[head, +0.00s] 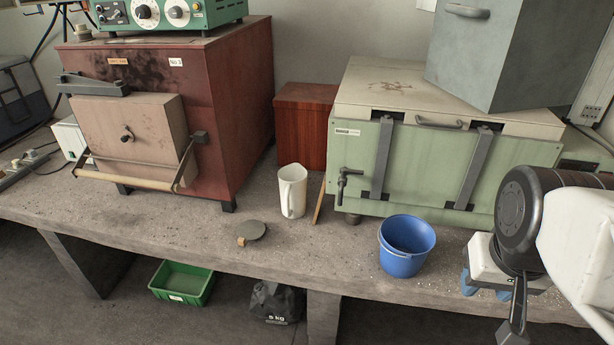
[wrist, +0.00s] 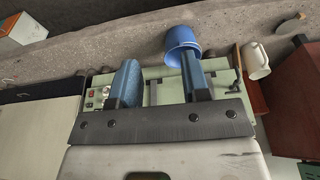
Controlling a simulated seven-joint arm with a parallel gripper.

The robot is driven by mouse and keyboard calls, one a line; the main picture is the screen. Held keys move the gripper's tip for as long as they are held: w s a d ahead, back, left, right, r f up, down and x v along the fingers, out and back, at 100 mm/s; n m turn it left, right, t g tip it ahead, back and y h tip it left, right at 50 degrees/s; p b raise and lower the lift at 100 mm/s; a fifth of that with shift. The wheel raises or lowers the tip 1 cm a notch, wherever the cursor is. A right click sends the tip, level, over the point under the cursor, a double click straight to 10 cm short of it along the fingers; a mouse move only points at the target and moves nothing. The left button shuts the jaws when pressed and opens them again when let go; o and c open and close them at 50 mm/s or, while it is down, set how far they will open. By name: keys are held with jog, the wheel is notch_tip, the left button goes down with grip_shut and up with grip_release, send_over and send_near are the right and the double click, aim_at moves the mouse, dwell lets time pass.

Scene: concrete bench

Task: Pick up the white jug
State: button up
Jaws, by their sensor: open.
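The white jug (head: 292,190) stands upright on the concrete bench, left of the green furnace box and in front of a dark red wooden box. It also shows in the wrist view (wrist: 257,62), on the right side. My gripper (head: 487,286) is at the right of the head view, near the bench's front edge and well apart from the jug.
A blue bucket (head: 406,246) stands on the bench between jug and gripper. A grey disc (head: 251,231) lies left of the jug's front. The green furnace (head: 440,160) and the red-brown furnace (head: 240,110) flank the jug. A thin wooden strip (head: 319,203) is right beside it.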

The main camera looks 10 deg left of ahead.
jog(key=shift+o, duration=0.3)
jog(key=o, duration=0.8)
